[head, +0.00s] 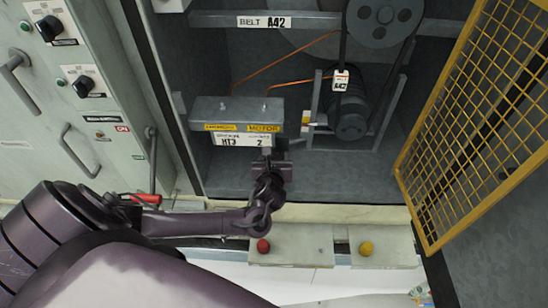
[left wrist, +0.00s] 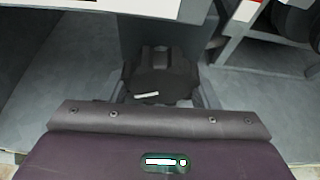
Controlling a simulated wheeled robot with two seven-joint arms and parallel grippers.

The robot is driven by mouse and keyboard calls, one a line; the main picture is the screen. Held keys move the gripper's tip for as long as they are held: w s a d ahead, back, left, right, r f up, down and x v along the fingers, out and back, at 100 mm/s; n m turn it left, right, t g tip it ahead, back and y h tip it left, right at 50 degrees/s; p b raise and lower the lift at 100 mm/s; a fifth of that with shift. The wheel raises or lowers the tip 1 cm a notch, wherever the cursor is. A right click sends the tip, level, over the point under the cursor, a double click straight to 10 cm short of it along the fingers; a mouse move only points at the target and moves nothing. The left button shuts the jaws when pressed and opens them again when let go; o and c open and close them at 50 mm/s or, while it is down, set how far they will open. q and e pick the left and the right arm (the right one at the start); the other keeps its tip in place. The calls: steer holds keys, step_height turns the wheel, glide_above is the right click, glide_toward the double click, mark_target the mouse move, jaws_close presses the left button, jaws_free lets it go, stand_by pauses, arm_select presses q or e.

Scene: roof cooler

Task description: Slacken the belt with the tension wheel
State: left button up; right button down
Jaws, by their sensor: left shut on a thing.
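The tension wheel is a dark, lobed knob with a white mark (left wrist: 155,72), in the middle of the left wrist view. My left gripper (left wrist: 160,97) is shut on it. In the head view my left gripper (head: 268,174) is just below the grey motor box (head: 235,107) and hides most of the wheel. The black belt (head: 343,46) runs from the large grey pulley (head: 384,14) down to the small motor pulley (head: 351,125). I cannot tell how tight it is. My right gripper is not in view.
A yellow mesh door (head: 478,125) stands open at the right. A control panel (head: 75,85) with knobs and handles is at the left. A red button (head: 263,246) and a yellow button (head: 366,248) sit below the cabinet's front edge. Orange wires rise from the motor box.

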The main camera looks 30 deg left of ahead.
arm_select(q)
steer(key=shift+n+h, duration=0.4)
steer(key=shift+n, duration=0.2)
steer(key=n+t+h, duration=0.1)
steer(key=n, duration=0.2)
steer(key=shift+t+h, duration=0.3)
steer(key=shift+t, duration=0.1)
steer(key=shift+d+n+t+h+b, duration=0.1)
steer(key=shift+n+t+h+b, duration=0.4)
steer(key=shift+n, duration=0.5)
steer(key=shift+f+n+t+b, duration=0.1)
steer(key=shift+n+t+b, duration=0.55)
steer(key=shift+n, duration=0.45)
steer(key=shift+n+t+b, duration=0.45)
steer(key=shift+n+b, duration=0.35)
steer(key=shift+n, duration=0.3)
steer(key=n+t+b, duration=0.1)
steer(key=n+b, duration=0.1)
steer(key=n, duration=0.1)
steer(key=shift+h, duration=0.3)
steer(key=n+b, duration=0.1)
steer(key=n, duration=0.1)
steer(key=n+t+y+b, duration=0.1)
steer(key=n+b, duration=0.1)
steer(key=shift+n+t+b, duration=0.3)
steer(key=shift+r+n+t+y+b, duration=0.25)
steer(key=shift+n+t+y+b, duration=0.25)
steer(key=shift+n+b, duration=0.7)
steer(key=shift+n, duration=0.5)
